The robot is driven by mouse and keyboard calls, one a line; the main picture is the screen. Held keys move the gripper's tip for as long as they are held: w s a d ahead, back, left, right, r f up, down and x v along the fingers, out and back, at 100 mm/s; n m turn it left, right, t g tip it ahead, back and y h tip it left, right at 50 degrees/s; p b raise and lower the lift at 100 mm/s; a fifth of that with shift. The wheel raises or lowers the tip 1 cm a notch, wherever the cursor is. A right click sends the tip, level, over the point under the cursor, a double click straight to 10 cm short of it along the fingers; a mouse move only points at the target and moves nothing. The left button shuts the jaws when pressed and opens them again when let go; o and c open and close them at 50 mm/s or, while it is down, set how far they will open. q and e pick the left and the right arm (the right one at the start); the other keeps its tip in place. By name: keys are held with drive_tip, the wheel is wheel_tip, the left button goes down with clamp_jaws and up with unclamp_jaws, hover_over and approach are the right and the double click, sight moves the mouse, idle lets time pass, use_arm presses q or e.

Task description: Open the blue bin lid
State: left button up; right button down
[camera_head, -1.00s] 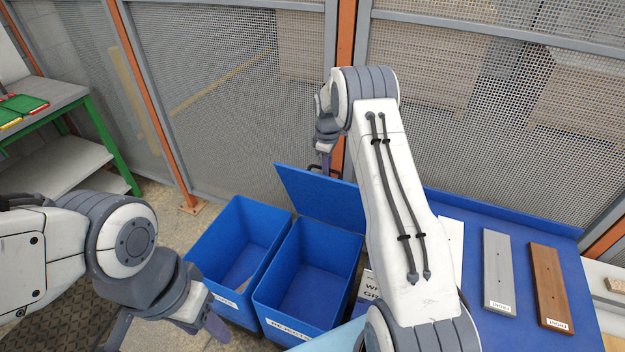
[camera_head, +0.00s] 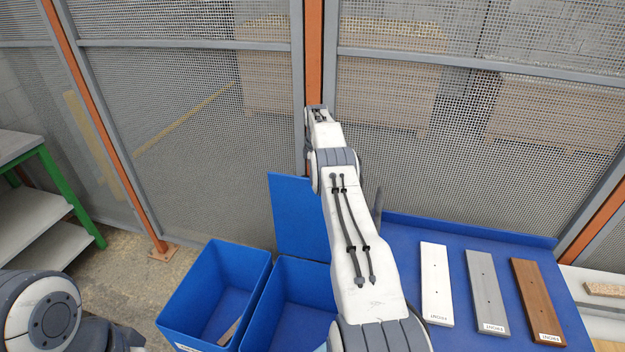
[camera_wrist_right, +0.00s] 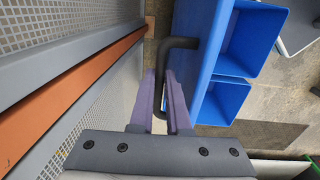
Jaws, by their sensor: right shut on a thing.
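The blue lid (camera_head: 293,215) stands raised, near upright, at the back of the right-hand blue bin (camera_head: 290,295) in the head view. That bin is open, and my right arm covers part of it and of the lid. In the right wrist view the lid's black bent handle (camera_wrist_right: 185,43) runs down between the purple fingers of my right gripper (camera_wrist_right: 162,80), which is shut on it. My right gripper is hidden behind its arm in the head view. My left gripper is out of view; only part of its arm shows at the lower left.
A second open blue bin (camera_head: 215,285) stands on the left with a board piece inside. White (camera_head: 435,283), grey (camera_head: 486,290) and brown (camera_head: 538,300) boards lie on a blue table (camera_head: 400,228) to the right. A mesh fence (camera_head: 190,130) stands close behind.

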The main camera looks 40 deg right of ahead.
drive_tip(key=shift+w+d, duration=0.1)
drive_tip(key=shift+d, duration=0.15)
drive_tip(key=c, duration=0.9)
unclamp_jaws()
drive_tip(key=shift+d+r, duration=0.1)
drive_tip(key=shift+r, duration=0.3)
drive_tip(key=r, duration=0.2)
drive_tip(key=r+b, duration=0.1)
drive_tip(key=r, duration=0.1)
drive_tip(key=shift+a+r, duration=0.2)
drive_tip(key=shift+r, duration=0.2)
drive_tip(key=r, duration=0.1)
drive_tip(key=r+p, duration=0.1)
drive_tip(key=r, duration=0.1)
drive_tip(key=r+p, duration=0.1)
drive_tip(key=r, duration=0.1)
drive_tip(key=shift+s+a, duration=0.1)
drive_tip(key=shift+s, duration=0.2)
